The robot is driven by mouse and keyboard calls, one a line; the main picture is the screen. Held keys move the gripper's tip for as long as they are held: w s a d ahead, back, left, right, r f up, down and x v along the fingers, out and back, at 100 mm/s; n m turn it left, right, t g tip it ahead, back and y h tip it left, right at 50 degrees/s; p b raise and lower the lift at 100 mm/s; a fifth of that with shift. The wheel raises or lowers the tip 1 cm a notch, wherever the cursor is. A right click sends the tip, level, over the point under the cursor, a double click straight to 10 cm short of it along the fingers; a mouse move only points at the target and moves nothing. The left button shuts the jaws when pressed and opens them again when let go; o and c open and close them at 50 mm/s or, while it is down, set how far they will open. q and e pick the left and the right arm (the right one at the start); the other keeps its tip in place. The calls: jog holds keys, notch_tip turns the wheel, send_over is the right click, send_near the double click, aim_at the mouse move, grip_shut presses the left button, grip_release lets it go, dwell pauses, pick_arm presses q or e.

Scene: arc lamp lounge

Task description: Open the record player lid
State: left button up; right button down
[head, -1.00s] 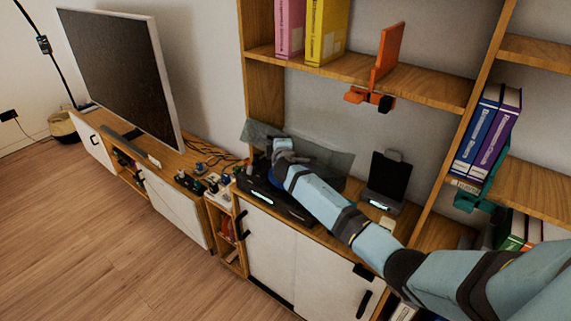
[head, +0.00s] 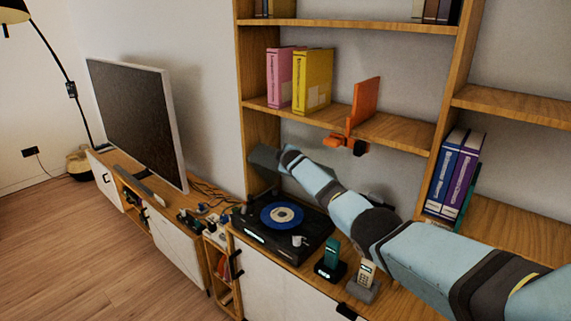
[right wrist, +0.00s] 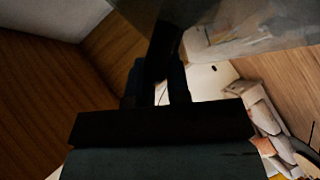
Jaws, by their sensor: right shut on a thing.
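The record player (head: 274,245) is a black box on the low wooden cabinet, with a blue-labelled record (head: 276,222) uncovered on its top. Its smoky see-through lid (head: 262,157) is raised at the back, near the wall. Most of the lid is hidden behind my right arm in the head view. My right gripper (head: 284,154) is at the lid's upper edge, shut on it. In the right wrist view the dark fingers (right wrist: 157,88) are close together by the translucent lid (right wrist: 245,38). My left gripper is not in view.
A television (head: 130,115) stands left on the cabinet. An orange object (head: 363,108) juts from the shelf above my forearm. A green handset (head: 331,254) and a grey phone (head: 364,276) stand right of the player.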

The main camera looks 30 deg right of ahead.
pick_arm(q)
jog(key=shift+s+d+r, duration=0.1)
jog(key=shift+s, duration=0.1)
pick_arm(e)
jog(key=shift+w+d+r, duration=0.25)
jog(key=shift+d+r, duration=0.05)
jog(key=shift+d, duration=0.15)
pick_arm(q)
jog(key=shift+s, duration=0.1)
pick_arm(e)
jog(key=c, duration=1.1)
grip_release()
jog(key=shift+s, duration=0.1)
jog(key=shift+s+r+p, duration=0.1)
jog(key=shift+s+p, duration=0.05)
jog(key=shift+p, duration=0.4)
jog(key=p+v, duration=0.2)
jog(key=shift+s+a+r, duration=0.1)
jog(key=shift+s+r, duration=0.1)
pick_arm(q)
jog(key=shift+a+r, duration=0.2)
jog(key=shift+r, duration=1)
pick_arm(e)
jog(key=v, duration=1)
jog(key=shift+s+r, duration=0.2)
jog(key=shift+s, duration=0.15)
